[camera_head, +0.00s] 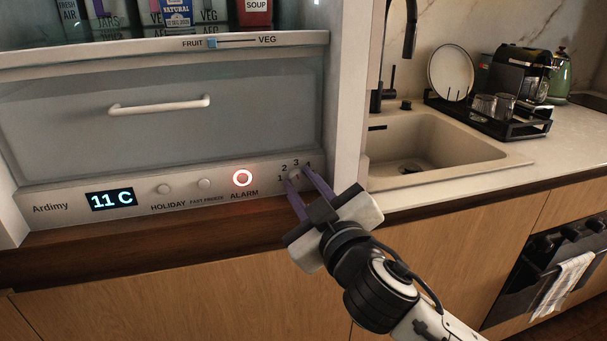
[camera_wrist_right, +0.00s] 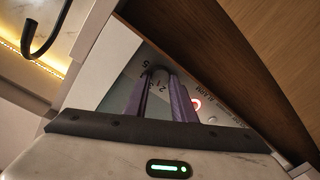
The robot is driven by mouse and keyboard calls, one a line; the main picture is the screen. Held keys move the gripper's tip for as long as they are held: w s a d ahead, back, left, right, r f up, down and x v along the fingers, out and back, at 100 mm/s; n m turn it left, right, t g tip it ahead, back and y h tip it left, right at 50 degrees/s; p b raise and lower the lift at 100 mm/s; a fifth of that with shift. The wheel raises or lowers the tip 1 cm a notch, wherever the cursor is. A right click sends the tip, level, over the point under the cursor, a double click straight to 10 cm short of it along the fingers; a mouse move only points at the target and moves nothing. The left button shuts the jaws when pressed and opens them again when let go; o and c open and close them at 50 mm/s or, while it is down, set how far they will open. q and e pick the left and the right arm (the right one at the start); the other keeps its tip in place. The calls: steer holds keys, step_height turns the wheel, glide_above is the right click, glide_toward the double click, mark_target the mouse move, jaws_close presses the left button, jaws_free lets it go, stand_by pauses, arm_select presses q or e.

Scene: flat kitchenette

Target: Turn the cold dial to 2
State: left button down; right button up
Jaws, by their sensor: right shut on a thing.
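In the right wrist view, the two fingers (camera_wrist_right: 161,78) point at the numbered panel and largely cover the dial. The number it points to cannot be read. My left gripper is not in view.
The panel also has a lit display (camera_head: 111,200) reading 11 C, two small buttons and a red-lit alarm ring (camera_head: 242,178). A drawer with a white handle (camera_head: 160,106) is above. A sink (camera_head: 430,145) and dish rack (camera_head: 487,117) are to the right.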

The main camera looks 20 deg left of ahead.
steer(key=shift+r+n+p, duration=0.2)
steer(key=shift+n+p, duration=0.55)
steer(key=shift+n, duration=0.05)
steer(key=shift+a+n+p, duration=0.1)
steer(key=shift+n+p, duration=0.6)
steer(key=shift+n, duration=0.1)
steer(key=shift+f+n+h+p, duration=0.15)
steer(key=shift+n+h+p, duration=0.15)
steer(key=shift+n+p, duration=0.6)
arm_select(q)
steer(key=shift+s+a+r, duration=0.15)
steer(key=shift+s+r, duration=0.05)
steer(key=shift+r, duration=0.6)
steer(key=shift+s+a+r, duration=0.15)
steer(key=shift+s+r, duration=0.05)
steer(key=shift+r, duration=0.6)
arm_select(e)
steer(key=shift+f+n, duration=0.1)
steer(key=shift+n, duration=0.2)
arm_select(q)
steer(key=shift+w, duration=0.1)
arm_select(e)
steer(key=o, duration=1.1)
steer(key=shift+s, duration=0.1)
steer(key=shift+c, duration=0.2)
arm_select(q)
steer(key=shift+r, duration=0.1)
